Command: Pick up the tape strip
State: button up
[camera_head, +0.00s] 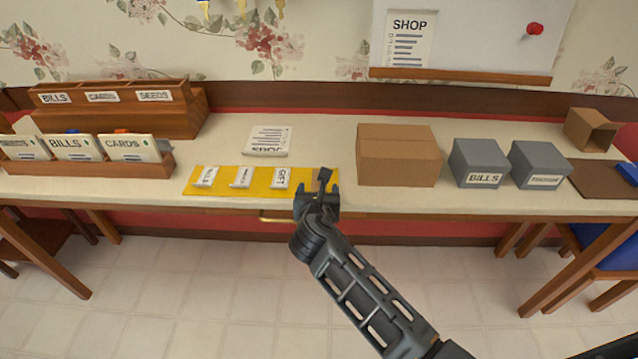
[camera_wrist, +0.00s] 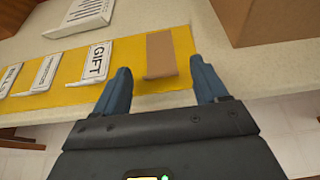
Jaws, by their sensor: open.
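A brown strip (camera_wrist: 161,54), which looks like the tape strip, lies on the right end of the yellow mat (camera_wrist: 68,72). In the wrist view its near end shows between the two blue fingertips of my gripper (camera_wrist: 159,69), with gaps on both sides. My gripper is open and holds nothing. In the head view my gripper (camera_head: 317,190) is over the right end of the yellow mat (camera_head: 220,187), near the table's front edge, and hides most of the strip's place. A white GIFT tag (camera_wrist: 97,62) lies just left of the strip; it also shows in the head view (camera_head: 281,178).
Two more labelled tags (camera_head: 242,177) lie left on the mat. A cardboard box (camera_head: 398,160) stands right of my gripper, with grey boxes (camera_head: 481,163) beyond it. A white paper pad (camera_head: 267,140) lies behind the mat. Wooden card racks (camera_head: 120,107) stand at left.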

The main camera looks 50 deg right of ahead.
jog(key=c, duration=1.1)
